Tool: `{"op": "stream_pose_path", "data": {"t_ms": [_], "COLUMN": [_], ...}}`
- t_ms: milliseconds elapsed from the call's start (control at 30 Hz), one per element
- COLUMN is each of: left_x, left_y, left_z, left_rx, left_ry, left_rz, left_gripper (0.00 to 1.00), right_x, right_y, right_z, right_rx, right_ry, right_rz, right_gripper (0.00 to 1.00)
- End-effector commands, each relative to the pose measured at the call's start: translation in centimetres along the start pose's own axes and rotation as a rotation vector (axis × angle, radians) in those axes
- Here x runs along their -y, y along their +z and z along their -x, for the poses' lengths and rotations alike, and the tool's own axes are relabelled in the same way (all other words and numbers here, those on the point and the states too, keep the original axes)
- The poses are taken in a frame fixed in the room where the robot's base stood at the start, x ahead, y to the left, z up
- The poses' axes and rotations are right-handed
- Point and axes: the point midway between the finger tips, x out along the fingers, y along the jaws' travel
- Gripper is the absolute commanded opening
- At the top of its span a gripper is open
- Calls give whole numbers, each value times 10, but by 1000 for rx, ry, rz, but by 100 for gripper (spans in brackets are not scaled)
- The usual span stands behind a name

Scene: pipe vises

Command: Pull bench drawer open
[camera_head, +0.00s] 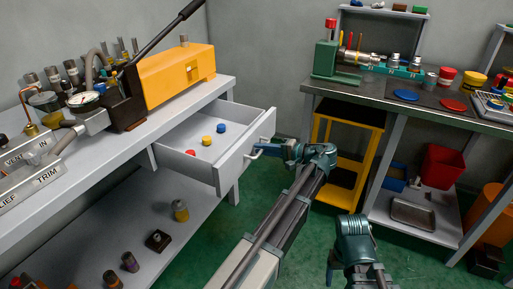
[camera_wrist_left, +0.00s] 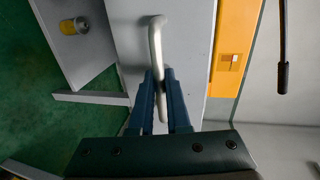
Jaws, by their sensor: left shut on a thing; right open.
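The bench drawer (camera_head: 205,170) stands pulled out from under the grey bench on the left, with its inside showing. Its bar handle (camera_head: 256,151) is on the front panel, and the handle also shows in the left wrist view (camera_wrist_left: 156,45). My left gripper (camera_head: 262,150) is shut on the handle, with its blue fingers on either side of the bar in the left wrist view (camera_wrist_left: 160,95). My right gripper (camera_head: 331,270) is low in the head view, away from the drawer, and its fingers are hard to make out.
Red, yellow and blue round pieces (camera_head: 206,140) lie in the drawer. An orange-yellow pump unit (camera_head: 178,75) stands on the bench (camera_head: 60,205). A second workbench (camera_head: 400,95) with a yellow stand (camera_head: 335,165) is at right. Green floor lies between.

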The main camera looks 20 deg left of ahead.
Motion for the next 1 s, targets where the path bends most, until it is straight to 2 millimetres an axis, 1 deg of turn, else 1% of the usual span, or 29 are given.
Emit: {"op": "stream_pose_path", "data": {"t_ms": [367, 400, 467, 500, 567, 1000], "left_x": [-1, -1, -1, -1, 0, 1], "left_y": [0, 0, 0, 0, 0, 0], "left_z": [2, 2, 2, 1, 1, 2], "left_rx": [0, 0, 0, 0, 0, 0], "left_ry": [1, 1, 1, 1, 1, 0], "left_rz": [0, 0, 0, 0, 0, 0], "left_gripper": [0, 16, 27, 34, 44, 44], "right_x": [0, 0, 0, 0, 0, 0], "right_y": [0, 0, 0, 0, 0, 0], "right_z": [0, 0, 0, 0, 0, 2], "right_rx": [0, 0, 0, 0, 0, 0], "right_ry": [0, 0, 0, 0, 0, 0], "right_rz": [0, 0, 0, 0, 0, 0], "right_gripper": [74, 74, 74, 74, 74, 74]}}
